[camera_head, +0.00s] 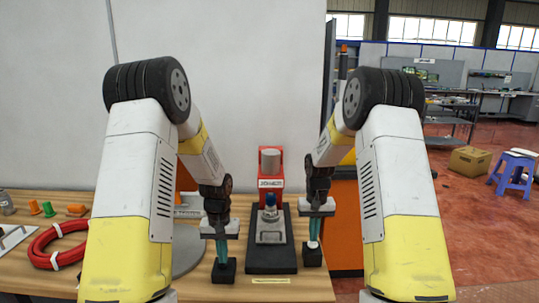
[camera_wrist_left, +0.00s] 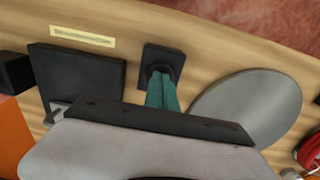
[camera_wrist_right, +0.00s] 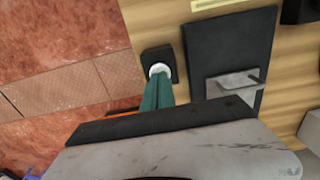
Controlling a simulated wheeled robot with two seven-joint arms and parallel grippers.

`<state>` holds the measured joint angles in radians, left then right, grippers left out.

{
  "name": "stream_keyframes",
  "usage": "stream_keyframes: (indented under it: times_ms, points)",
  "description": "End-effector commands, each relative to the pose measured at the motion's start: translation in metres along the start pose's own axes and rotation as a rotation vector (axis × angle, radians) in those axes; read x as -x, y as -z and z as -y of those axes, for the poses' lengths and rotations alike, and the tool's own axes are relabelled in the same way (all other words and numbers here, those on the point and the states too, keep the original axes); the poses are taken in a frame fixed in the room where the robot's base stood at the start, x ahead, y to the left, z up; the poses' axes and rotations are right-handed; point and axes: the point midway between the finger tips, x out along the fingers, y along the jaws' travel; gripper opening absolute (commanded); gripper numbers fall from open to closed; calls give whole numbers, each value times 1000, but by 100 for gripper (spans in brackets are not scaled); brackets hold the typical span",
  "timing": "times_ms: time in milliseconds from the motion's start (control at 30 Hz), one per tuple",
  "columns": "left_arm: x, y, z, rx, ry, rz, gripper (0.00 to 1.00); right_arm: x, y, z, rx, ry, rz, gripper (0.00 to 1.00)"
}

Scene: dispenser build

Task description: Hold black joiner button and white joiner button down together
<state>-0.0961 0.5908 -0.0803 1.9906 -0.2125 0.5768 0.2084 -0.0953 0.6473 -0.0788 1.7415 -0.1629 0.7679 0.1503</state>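The black joiner button sits on a small black box (camera_head: 224,271) at the front of the table; its box also shows in the left wrist view (camera_wrist_left: 174,57). My left gripper (camera_head: 222,252) points straight down over it, teal fingers together and empty, tips at the button and hiding most of it. The white joiner button (camera_wrist_right: 159,70) sits on a similar black box (camera_head: 312,258) near the table's right edge. My right gripper (camera_head: 314,234) points down over it, fingers together and empty, tips at the button's top. I cannot tell whether either button is pressed in.
Between the buttons stands the red joiner (camera_head: 270,167) on a black base (camera_head: 256,262), with a blue-topped piece (camera_head: 270,206) on its metal holder. A grey round plate (camera_head: 187,250) lies left of the left gripper. A red coil (camera_head: 40,252) lies further left.

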Motion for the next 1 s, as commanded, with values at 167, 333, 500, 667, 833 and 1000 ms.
stream_keyframes:
  times_ms: [167, 333, 500, 667, 833, 1000]
  points:
    - [0, 0, 0, 0, 0, 1, 0, 15, 1, 0, 1, 0, -3, 0]
    - [0, 0, 0, 0, 0, 1, 0, 29, 1, 0, 1, 1, -3, 0]
    - [0, 0, 0, 0, 0, 1, 0, 43, 1, 0, 1, 1, -3, 0]
    - [0, 0, 0, 0, 0, 1, 0, 55, 1, 0, 0, 1, -3, 0]
    - [0, 0, 0, 0, 0, 1, 0, 62, 0, 0, 0, 1, -3, 0]
    - [0, 0, 0, 0, 0, 1, 0, 63, 0, 0, 0, 1, -2, 0]
